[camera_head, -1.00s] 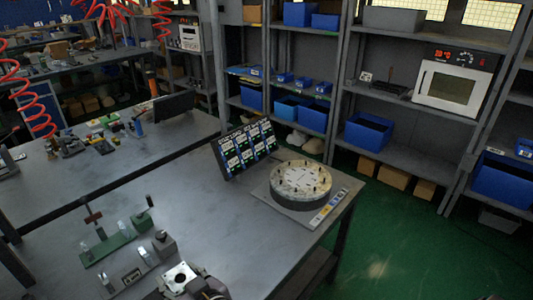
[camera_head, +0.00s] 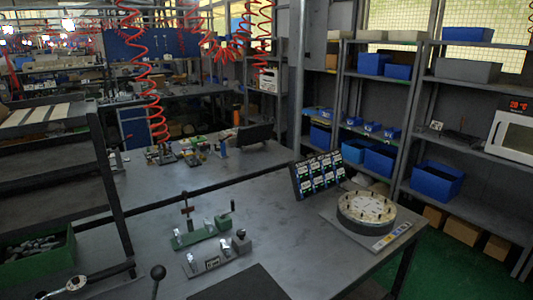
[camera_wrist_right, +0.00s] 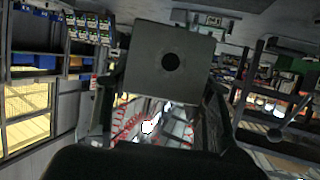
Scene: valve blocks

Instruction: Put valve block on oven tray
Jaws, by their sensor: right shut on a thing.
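The valve block (camera_wrist_right: 145,75), a grey square block with a dark round hole in its face, fills the upper middle of the right wrist view. My right gripper (camera_wrist_right: 163,82) is shut on it, with dark fingers at its two sides. Neither gripper shows in the head view. A white oven (camera_head: 512,135) with a red display stands on the shelf at the right edge. A dark flat item (camera_head: 458,137) lies beside it; I cannot tell whether it is the oven tray.
The grey table (camera_head: 270,215) carries a round fixture (camera_head: 367,208), a label board (camera_head: 318,176), a green clamp fixture (camera_head: 200,236) and a grey fixture (camera_head: 215,257). A dark rack (camera_head: 55,160) stands at left, with a green bin (camera_head: 38,265). Table space between the fixtures is clear.

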